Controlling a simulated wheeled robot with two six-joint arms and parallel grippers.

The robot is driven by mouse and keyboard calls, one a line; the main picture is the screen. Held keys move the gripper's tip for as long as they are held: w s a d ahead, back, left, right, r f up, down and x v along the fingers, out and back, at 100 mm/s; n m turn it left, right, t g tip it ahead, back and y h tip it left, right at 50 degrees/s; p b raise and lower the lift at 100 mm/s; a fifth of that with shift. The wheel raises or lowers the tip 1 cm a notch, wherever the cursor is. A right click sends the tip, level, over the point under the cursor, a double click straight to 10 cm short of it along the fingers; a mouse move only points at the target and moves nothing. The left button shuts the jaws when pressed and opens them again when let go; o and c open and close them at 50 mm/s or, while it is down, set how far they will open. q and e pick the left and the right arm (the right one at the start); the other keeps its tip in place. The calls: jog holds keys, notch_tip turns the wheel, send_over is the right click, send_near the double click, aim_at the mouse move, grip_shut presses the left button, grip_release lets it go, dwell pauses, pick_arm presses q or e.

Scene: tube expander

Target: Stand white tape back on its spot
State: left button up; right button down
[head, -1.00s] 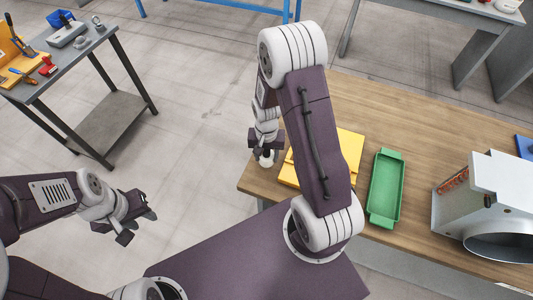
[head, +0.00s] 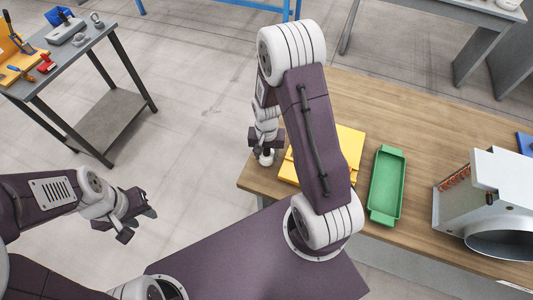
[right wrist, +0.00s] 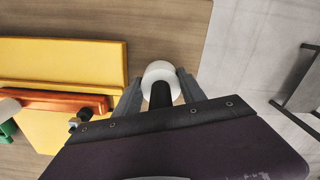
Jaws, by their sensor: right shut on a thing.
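The white tape (right wrist: 160,72) is a short white roll with a dark centre, between the fingers of my right gripper (right wrist: 159,90) in the right wrist view. That gripper is shut on it, over the wooden table near its edge. In the head view the white tape (head: 266,160) shows just below my right gripper (head: 266,148), at the table's left corner. I cannot tell whether the tape touches the table top. My left gripper (head: 136,218) hangs over the floor at the left, apart from everything, its fingers seemingly spread.
On the wooden table (head: 420,110) lie a yellow board (head: 349,145), a green tray (head: 386,186) and a grey machine with a round duct (head: 487,205). An orange tool (right wrist: 50,100) lies on the yellow board in the wrist view. A grey side table (head: 70,60) stands at the left.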

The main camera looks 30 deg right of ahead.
jog(key=shift+f+b, duration=0.75)
jog(key=shift+f, duration=0.25)
jog(key=c, duration=0.6)
grip_release()
jog(key=shift+r, duration=0.1)
notch_tip(320, 180, up, 8)
jog(key=p, duration=0.7)
